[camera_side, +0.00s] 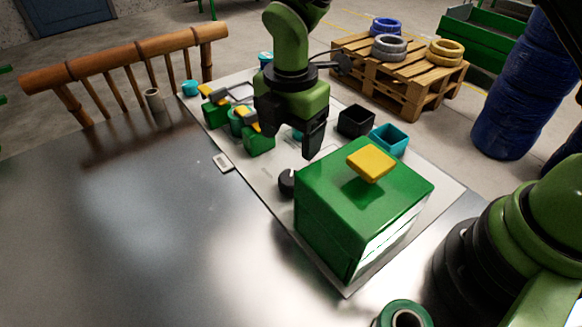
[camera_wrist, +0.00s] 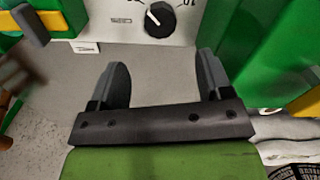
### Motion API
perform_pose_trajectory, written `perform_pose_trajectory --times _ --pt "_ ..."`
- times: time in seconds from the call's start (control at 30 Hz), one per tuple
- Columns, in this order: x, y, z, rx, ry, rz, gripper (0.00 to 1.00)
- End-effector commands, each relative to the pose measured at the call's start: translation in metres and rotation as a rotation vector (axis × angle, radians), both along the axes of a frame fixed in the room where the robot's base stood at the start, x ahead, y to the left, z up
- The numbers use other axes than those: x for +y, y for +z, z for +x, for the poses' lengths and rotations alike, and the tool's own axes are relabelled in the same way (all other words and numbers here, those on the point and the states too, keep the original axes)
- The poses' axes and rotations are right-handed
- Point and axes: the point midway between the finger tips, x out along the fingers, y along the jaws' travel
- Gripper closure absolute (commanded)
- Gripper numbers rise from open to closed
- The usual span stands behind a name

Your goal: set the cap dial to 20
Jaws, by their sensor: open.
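The cap dial (camera_wrist: 160,19) is a round black knob with a white pointer line, at the top of the wrist view. The pointer aims up and left. Part of its scale shows, with a "10" mark at upper right; the rest is cut off. In the side view a small dark round knob (camera_side: 287,182) stands beside the large green box. My gripper (camera_wrist: 162,82) is open and empty, its two dark fingers apart, with the dial ahead of and between the fingertips. In the side view my gripper (camera_side: 309,148) hangs above the panel, behind the green box, apart from the knob.
The large green box (camera_side: 335,213) with a yellow top piece (camera_side: 371,163) stands close by. A black bin (camera_side: 356,121) and a teal bin (camera_side: 389,139) sit behind it. Green and yellow blocks (camera_side: 258,141) stand left of my gripper. The metal table at front left is clear.

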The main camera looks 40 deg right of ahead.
Motion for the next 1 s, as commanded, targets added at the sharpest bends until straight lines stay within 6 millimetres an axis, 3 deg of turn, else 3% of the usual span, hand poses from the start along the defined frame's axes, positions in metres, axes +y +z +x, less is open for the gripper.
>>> perform_pose_trajectory --times 0.53,0.93,0.97,1.0 --pt "0.000 -0.087 0.000 0.001 0.008 -0.001 0.28" --pt "0.000 -0.096 0.000 -0.002 0.007 0.000 0.28" --pt "0.000 -0.096 0.000 -0.002 0.007 0.000 0.30" --pt "0.000 -0.096 0.000 -0.002 0.007 0.000 0.39"
